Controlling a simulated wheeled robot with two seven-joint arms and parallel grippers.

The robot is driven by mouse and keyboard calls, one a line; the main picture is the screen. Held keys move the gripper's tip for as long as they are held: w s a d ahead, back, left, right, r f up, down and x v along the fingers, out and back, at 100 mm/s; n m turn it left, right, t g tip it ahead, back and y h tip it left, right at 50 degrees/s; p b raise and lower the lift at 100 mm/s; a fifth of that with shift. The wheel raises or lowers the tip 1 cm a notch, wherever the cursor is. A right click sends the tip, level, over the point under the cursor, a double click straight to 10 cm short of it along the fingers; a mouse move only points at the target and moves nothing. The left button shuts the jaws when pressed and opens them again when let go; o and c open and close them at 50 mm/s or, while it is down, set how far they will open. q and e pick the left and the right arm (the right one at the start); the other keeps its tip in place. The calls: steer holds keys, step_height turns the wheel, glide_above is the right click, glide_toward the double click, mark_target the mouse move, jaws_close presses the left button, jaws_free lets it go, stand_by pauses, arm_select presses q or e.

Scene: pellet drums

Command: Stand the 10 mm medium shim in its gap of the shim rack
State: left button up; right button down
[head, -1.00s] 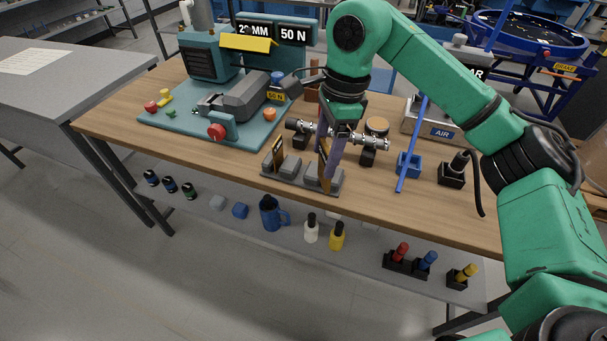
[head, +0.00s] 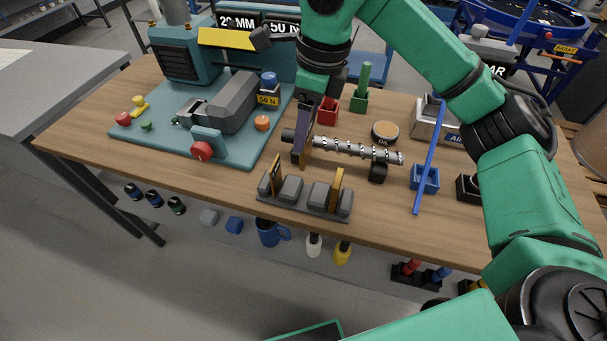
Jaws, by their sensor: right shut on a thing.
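The shim rack (head: 304,207) is a grey strip with several dark grey blocks, near the front edge of the wooden bench. A gold shim (head: 276,174) stands in its left gap and another gold shim (head: 337,187) stands in its right gap. The middle gap looks empty. My right gripper (head: 305,138) points down behind and above the rack, beside the left end of a screw shaft. It is shut on a thin brown-gold shim (head: 307,155), mostly hidden by the purple-grey fingers. Its size marking is not readable. My left gripper is not in view.
The screw shaft (head: 350,149) lies on black supports close behind the rack. A teal vise plate (head: 235,150) is at left. An oil tin (head: 385,131), a red holder (head: 327,112) and a blue holder (head: 425,180) stand behind and right. Bare bench lies right of the rack.

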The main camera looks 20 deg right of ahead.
mark_target(308, 146)
steer(key=f, duration=0.2)
steer(key=f+p, duration=0.1)
steer(key=f, duration=0.2)
steer(key=shift+s+d+f, duration=0.1)
steer(key=shift+s+f, duration=0.1)
steer(key=shift+f, duration=0.05)
steer(key=f, duration=0.2)
steer(key=f+p, duration=0.1)
steer(key=f, duration=0.2)
steer(key=f+p, duration=0.1)
steer(key=f, duration=0.2)
steer(key=shift+w, duration=0.35)
steer(key=shift+f, duration=0.15)
steer(key=shift+c, duration=2.1)
jaws_free()
steer(key=shift+f, duration=0.15)
steer(key=o, duration=0.4)
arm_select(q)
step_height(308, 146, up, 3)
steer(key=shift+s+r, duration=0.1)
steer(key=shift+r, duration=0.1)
arm_select(e)
steer(key=shift+r, duration=0.2)
